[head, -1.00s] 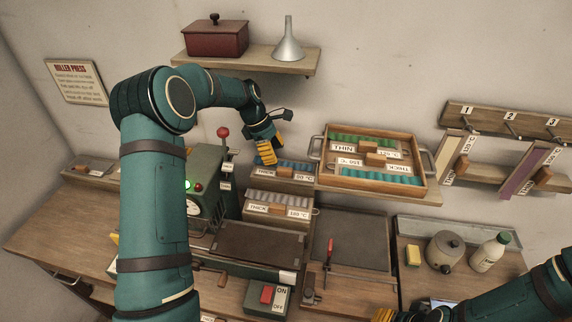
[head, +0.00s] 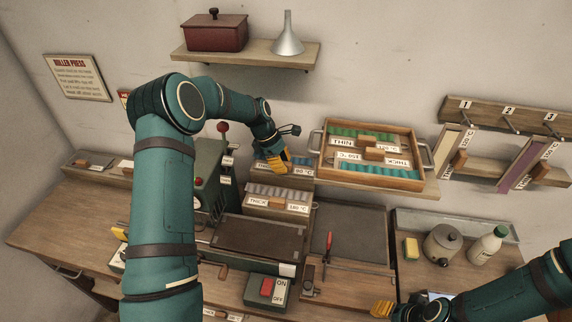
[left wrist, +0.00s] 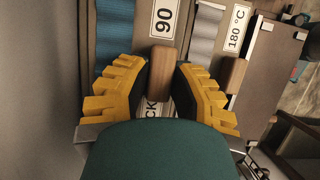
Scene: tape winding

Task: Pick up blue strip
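A blue ribbed strip lies in a holder labelled 90 °C, partly behind my left gripper (head: 280,160) in the head view. The blue strip (left wrist: 115,40) shows at upper left in the left wrist view, next to a wooden handle block (left wrist: 160,72). My left gripper (left wrist: 161,75) is open; its yellow fingers are on either side of the block, with gaps that show no clear contact. My right gripper (head: 382,308) is at the bottom of the head view, mostly cut off; its opening cannot be told.
A grey strip holder (head: 277,203) marked 180 °C stands just in front. A wooden tray (head: 422,163) with green and teal strips is to the right. The green press (head: 207,165) with its red-knobbed lever is close on the left. A shelf (head: 245,57) is above.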

